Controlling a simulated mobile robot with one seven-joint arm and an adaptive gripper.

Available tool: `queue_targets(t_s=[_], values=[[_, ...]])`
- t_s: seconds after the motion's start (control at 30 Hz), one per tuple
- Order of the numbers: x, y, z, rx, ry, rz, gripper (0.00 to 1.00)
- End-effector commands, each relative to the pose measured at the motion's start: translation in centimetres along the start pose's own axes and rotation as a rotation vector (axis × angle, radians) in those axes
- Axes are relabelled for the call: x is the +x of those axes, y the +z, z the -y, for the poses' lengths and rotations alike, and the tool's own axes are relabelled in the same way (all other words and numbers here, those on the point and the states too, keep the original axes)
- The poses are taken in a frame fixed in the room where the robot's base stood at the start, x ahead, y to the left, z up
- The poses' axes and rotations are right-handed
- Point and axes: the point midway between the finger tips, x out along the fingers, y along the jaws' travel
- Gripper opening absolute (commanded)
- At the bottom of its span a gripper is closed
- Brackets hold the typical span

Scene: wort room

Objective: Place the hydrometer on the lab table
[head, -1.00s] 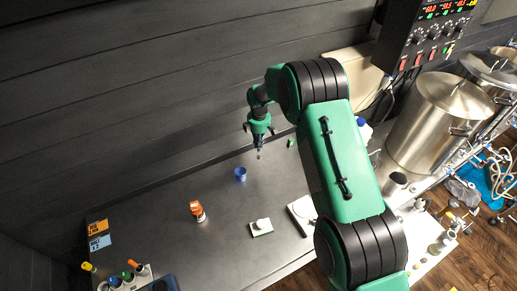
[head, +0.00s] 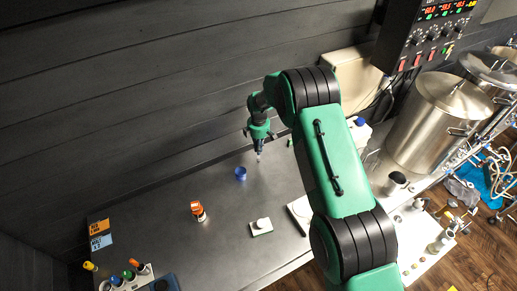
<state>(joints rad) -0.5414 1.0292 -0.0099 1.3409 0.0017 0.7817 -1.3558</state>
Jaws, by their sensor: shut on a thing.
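My gripper (head: 260,137) is above the far part of the dark grey lab table (head: 160,210), close to the dark back wall. It is shut on a thin, pale thing, apparently the hydrometer (head: 258,152), which points down from the fingers. The hydrometer is very small in this view, and its upper part is hidden by the fingers. I cannot tell whether its lower end touches the table.
A blue cup (head: 240,173) stands just below-left of my gripper in the picture. An orange-topped bottle (head: 198,211) and a small white-topped block (head: 261,227) are nearer. Coloured markers in a holder (head: 125,279) are at front left. The left table middle is clear.

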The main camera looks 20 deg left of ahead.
Motion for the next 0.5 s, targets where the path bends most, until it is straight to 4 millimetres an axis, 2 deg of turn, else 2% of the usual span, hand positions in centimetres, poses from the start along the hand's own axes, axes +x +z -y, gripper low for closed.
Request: queue_targets(t_s=[0.4,0.43,0.5], values=[[0.42,0.0,0.01,0.0,0.0,0.0,0.0],[0.37,0.01,0.01,0.0,0.0,0.0,0.13],[0.31,0.01,0.01,0.0,0.0,0.0,0.27]])
